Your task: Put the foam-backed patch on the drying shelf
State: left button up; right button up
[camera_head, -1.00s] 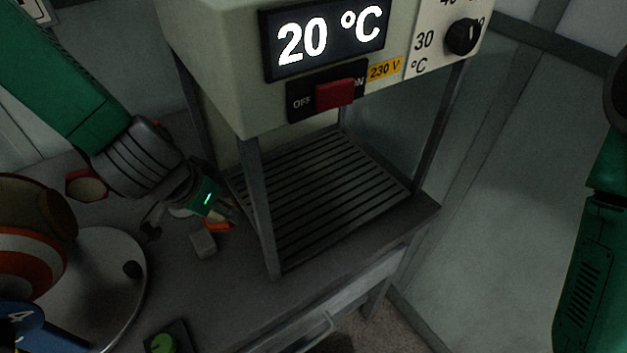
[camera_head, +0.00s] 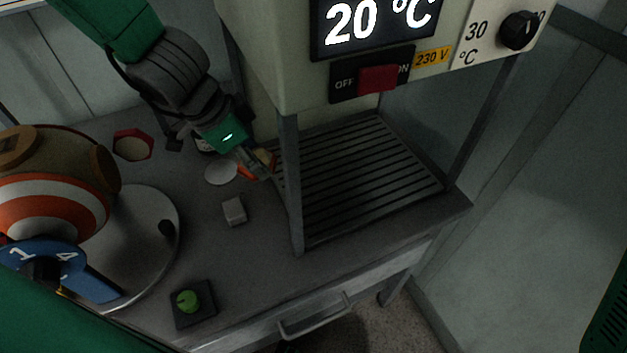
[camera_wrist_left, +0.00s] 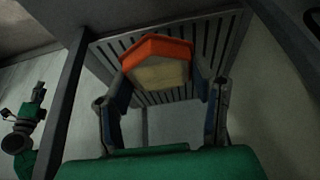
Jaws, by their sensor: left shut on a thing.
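The foam-backed patch (camera_wrist_left: 158,62) is an orange hexagon with a cream pad. My left gripper (camera_wrist_left: 160,85) is shut on it, with a finger at each side. In the head view my left gripper (camera_head: 258,165) is beside the near-left post of the heater stand, and the patch (camera_head: 265,158) is partly hidden by the fingers. The drying shelf (camera_head: 360,170) is a dark slatted rack under the heater box; its slats (camera_wrist_left: 210,40) also show behind the patch in the wrist view. It looks empty. Whether the patch is over the slats I cannot tell. My right gripper is out of view.
The heater box (camera_head: 285,70) sits above the shelf on thin posts. A red hexagonal piece (camera_head: 133,145), a white disc (camera_head: 221,172), a grey block (camera_head: 234,211) and a green knob (camera_head: 187,301) are on the table. A striped ball (camera_head: 50,205) is at left.

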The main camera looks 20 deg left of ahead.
aim_at(304, 185)
pick_arm(q)
notch_tip(304, 185, down, 11)
jog(key=b, duration=0.6)
jog(key=shift+r, duration=0.1)
jog(key=shift+w+d+r, duration=0.25)
jog(key=shift+w+d, duration=0.2)
jog(key=shift+w, duration=0.15)
jog(key=shift+w+d+r, duration=0.25)
jog(key=shift+w+d, duration=0.2)
jog(key=shift+w, duration=0.15)
jog(key=shift+w+d, duration=0.45)
jog(key=shift+d, duration=0.15)
jog(key=w+d, duration=0.2)
jog(key=shift+w+d+f, duration=0.1)
jog(key=shift+w+d, duration=0.3)
jog(key=shift+a+f+b, duration=0.1)
jog(key=shift+f+b, duration=0.45)
jog(key=shift+b, duration=0.05)
jog(key=shift+s+r, duration=0.1)
jog(key=shift+a, duration=0.15)
jog(key=o, duration=0.9)
